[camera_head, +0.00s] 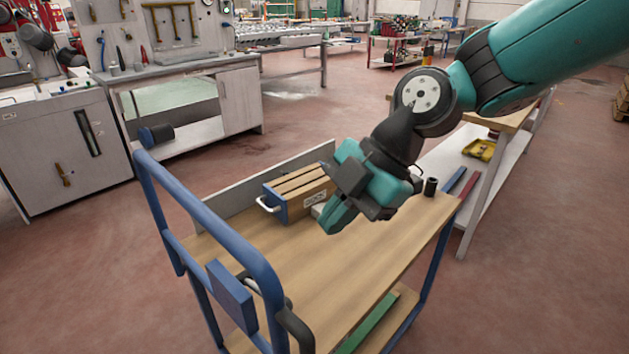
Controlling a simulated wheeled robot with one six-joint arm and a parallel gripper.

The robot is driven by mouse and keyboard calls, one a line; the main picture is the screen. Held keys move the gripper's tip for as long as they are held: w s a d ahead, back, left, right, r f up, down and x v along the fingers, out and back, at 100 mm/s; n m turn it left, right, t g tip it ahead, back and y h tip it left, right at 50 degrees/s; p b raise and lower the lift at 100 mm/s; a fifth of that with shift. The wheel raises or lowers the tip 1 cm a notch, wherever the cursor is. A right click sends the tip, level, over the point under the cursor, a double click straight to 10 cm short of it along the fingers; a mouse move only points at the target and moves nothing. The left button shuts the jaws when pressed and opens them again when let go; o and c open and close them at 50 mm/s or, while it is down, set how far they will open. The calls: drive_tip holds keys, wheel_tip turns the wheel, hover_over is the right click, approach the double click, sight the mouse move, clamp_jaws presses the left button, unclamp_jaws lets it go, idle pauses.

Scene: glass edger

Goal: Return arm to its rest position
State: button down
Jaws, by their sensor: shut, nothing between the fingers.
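My arm (555,50) reaches in from the upper right, teal with dark joints. My gripper (332,222) hangs over the wooden top of a blue-framed cart (330,275), pointing down and to the left. Its fingers are shut with nothing seen between them. A wooden box with blue ends (290,190) and a metal handle stands on the cart top, just left of and behind my gripper. My gripper hides part of the box's right side. I cannot tell whether they touch.
The cart's blue handle rail (205,215) rises at the left. A small dark cylinder (431,186) stands near the cart's right end. A table (510,120) with a yellow item (480,149) on its lower shelf is behind it. Workbenches (185,105) line the back left. Open floor lies right.

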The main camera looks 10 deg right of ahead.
drive_tip(key=s+d+r+m+h+p, duration=0.3)
drive_tip(key=s+d+r+m, duration=0.2)
drive_tip(key=s+m, duration=0.7)
drive_tip(key=shift+s+d+r+m+t+p, duration=0.25)
drive_tip(key=shift+d+m, duration=0.95)
drive_tip(key=shift+m, duration=1.6)
